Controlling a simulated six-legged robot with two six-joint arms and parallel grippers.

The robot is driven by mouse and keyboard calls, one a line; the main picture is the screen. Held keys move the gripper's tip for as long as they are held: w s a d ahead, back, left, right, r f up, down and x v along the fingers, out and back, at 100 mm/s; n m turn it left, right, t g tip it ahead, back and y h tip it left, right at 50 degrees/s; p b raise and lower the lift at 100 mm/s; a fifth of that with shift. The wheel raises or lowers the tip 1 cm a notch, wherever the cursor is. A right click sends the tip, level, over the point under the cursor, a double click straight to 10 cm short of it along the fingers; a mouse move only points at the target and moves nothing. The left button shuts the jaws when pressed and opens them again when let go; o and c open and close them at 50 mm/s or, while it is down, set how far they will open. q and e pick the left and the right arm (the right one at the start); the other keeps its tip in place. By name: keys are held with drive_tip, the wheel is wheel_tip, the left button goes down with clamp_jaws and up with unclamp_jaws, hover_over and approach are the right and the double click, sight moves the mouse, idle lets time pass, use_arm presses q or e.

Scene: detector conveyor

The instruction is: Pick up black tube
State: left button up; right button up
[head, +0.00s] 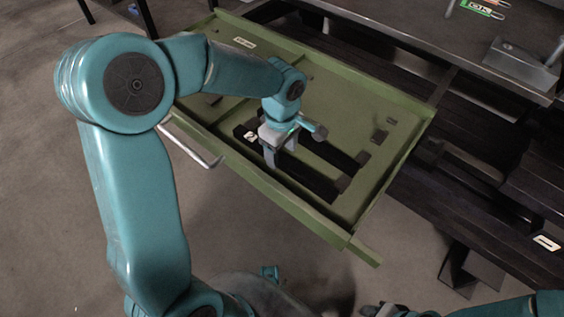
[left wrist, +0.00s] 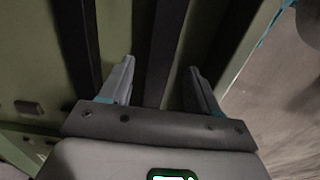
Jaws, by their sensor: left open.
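A black tube (head: 308,179) lies lengthwise in the green drawer (head: 360,238), near its front wall. A second long black shape (head: 335,153) lies parallel behind it; I cannot tell whether it is a tube or a slot. My left gripper (head: 281,160) is over the left part of these, pointing down, and hides part of them. In the left wrist view the left gripper (left wrist: 160,68) is open, with a black bar (left wrist: 163,45) running between its fingers. Another dark strip (left wrist: 78,40) runs to the left. Contact with the fingers cannot be told.
The drawer is pulled out from a dark bench (head: 400,20), with a metal handle (head: 195,143) on its front. A metal block (head: 520,65) sits on the bench at the right. Part of my right arm shows at the lower right. The floor in front is mostly clear.

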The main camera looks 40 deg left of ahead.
sight(282, 162)
use_arm(q)
wheel_tip(282, 162, down, 3)
drive_tip(key=shift+r, duration=0.1)
clamp_jaws()
